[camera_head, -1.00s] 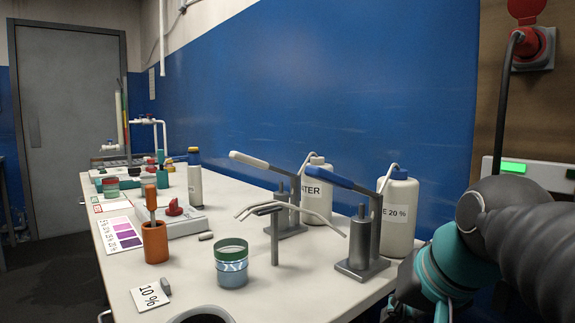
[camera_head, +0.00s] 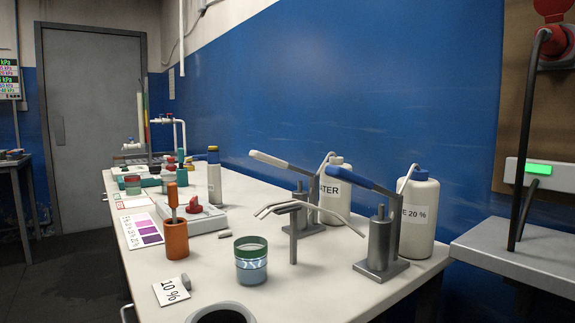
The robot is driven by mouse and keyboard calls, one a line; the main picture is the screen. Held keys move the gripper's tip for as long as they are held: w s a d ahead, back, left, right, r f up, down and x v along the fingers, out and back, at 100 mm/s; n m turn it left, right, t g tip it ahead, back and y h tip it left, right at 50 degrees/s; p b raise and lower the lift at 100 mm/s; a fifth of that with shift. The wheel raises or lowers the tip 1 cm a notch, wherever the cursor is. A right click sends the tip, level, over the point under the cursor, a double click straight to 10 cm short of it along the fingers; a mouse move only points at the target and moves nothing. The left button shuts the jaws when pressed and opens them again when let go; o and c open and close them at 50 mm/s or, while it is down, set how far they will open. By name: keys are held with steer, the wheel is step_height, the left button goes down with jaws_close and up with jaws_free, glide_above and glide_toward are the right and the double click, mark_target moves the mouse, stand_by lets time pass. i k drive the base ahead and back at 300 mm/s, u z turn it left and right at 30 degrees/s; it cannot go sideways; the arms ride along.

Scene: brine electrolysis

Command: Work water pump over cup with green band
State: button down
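The cup with the green band (camera_head: 251,264) stands upright on the white bench. It looks glassy and bluish below the band; I cannot tell how much liquid it holds. The water pump (camera_head: 301,208) stands behind it to the right, a grey metal pump with a raised white lever (camera_head: 284,162). My gripper is not in view.
A grey side table (camera_head: 530,252) is at right.

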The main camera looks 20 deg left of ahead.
mark_target(261, 157)
steer(key=k, duration=0.5)
steer(key=z, duration=0.8)
steer(key=i, duration=0.85)
steer(key=u, duration=1.75)
